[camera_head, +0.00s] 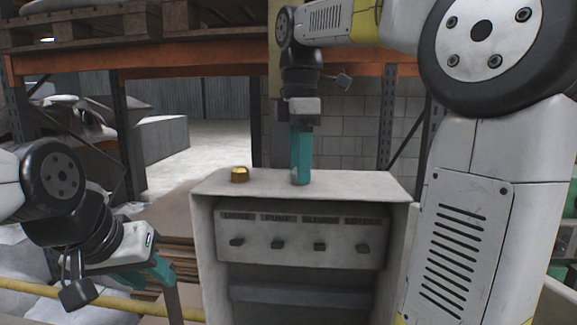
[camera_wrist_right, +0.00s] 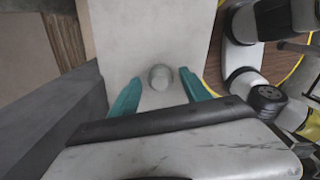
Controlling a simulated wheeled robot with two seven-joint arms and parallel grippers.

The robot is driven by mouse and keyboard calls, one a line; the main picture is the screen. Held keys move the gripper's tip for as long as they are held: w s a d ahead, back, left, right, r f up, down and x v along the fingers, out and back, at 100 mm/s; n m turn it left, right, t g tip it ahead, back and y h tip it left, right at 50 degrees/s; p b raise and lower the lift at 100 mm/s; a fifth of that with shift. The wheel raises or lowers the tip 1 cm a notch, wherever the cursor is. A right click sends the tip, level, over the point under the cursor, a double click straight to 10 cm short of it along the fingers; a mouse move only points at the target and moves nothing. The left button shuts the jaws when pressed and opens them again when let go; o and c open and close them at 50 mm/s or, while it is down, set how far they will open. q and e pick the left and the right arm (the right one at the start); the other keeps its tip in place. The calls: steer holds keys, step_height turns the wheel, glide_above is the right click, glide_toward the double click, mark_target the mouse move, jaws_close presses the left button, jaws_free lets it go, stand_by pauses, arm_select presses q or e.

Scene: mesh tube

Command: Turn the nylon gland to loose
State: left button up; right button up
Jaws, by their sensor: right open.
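A grey round nylon gland (camera_wrist_right: 160,77) sits on the pale box top in the right wrist view, between my two teal fingers and slightly beyond their tips. The fingers stand apart on either side of it, and I see no contact. In the head view my right gripper (camera_head: 301,178) points straight down at the box top, and its fingers largely hide the gland. The right gripper is open. My left gripper (camera_head: 155,279) hangs at the lower left, away from the box, with its teal fingers apart and nothing visible between them.
The grey box (camera_head: 345,183) has a recessed front panel (camera_head: 300,230) with several dark knobs under labels. A brass gland (camera_head: 240,174) stands on its top, left of my right gripper. A yellow rail (camera_head: 50,291) runs at lower left. Shelving with pallets (camera_head: 85,25) stands behind.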

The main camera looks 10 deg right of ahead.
step_height(320, 180, up, 7)
steer(key=shift+r, duration=0.2)
steer(key=shift+s, duration=0.15)
stand_by(0.3)
